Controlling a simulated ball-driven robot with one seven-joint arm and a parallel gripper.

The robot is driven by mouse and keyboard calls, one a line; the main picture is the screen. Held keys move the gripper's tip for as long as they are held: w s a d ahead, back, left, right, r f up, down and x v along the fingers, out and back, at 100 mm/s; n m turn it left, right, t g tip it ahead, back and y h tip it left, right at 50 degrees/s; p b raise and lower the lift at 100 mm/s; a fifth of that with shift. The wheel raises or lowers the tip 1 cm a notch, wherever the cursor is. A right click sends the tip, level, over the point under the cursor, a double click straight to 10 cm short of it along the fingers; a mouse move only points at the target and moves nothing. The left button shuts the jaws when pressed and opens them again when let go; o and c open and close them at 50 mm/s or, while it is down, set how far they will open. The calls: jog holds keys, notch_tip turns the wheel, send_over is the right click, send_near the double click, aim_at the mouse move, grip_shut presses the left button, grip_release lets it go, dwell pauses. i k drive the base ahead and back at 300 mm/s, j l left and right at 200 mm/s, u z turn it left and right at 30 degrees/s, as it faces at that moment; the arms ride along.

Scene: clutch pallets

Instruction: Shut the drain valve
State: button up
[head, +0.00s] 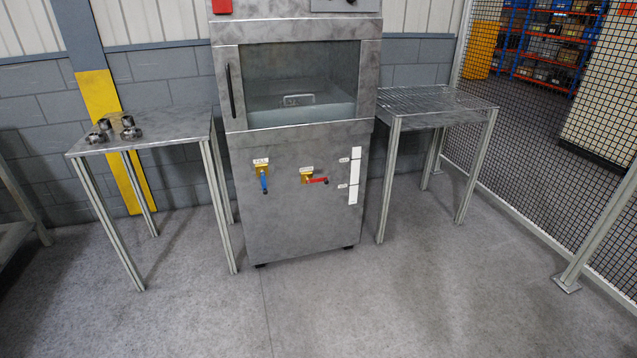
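A metal cabinet machine stands against the wall, with two valves on its lower front panel. The left valve has a blue lever (264,184) hanging straight down from a yellow body; the small label above it seems to read FILL. The right valve has a red lever (318,181) lying level and pointing right from its yellow body (306,176). The label above the right valve (307,168) is too small to read surely; this is likely the drain valve. My gripper is not in view.
A white strip gauge (355,176) is right of the valves. The glass door (300,84) above is closed. A left table (165,138) bears several metal parts; a slatted table (425,100) stands right. Mesh fencing (545,100) bounds the right. The floor (310,310) in front is clear.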

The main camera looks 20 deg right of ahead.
aim_at(325, 179)
jog(key=i+l, duration=0.3)
jog(key=i, duration=0.3)
jog(key=i+l+u, duration=0.1)
jog(key=i+l, duration=0.15)
jog(key=i, duration=0.3)
jog(key=i+l, duration=0.35)
jog(key=i, duration=0.2)
jog(key=i+l+u, duration=0.1)
jog(key=i+l, duration=0.2)
jog(key=i, duration=0.3)
jog(key=i+l, duration=0.4)
jog(key=i, duration=0.15)
jog(key=j+u, duration=0.05)
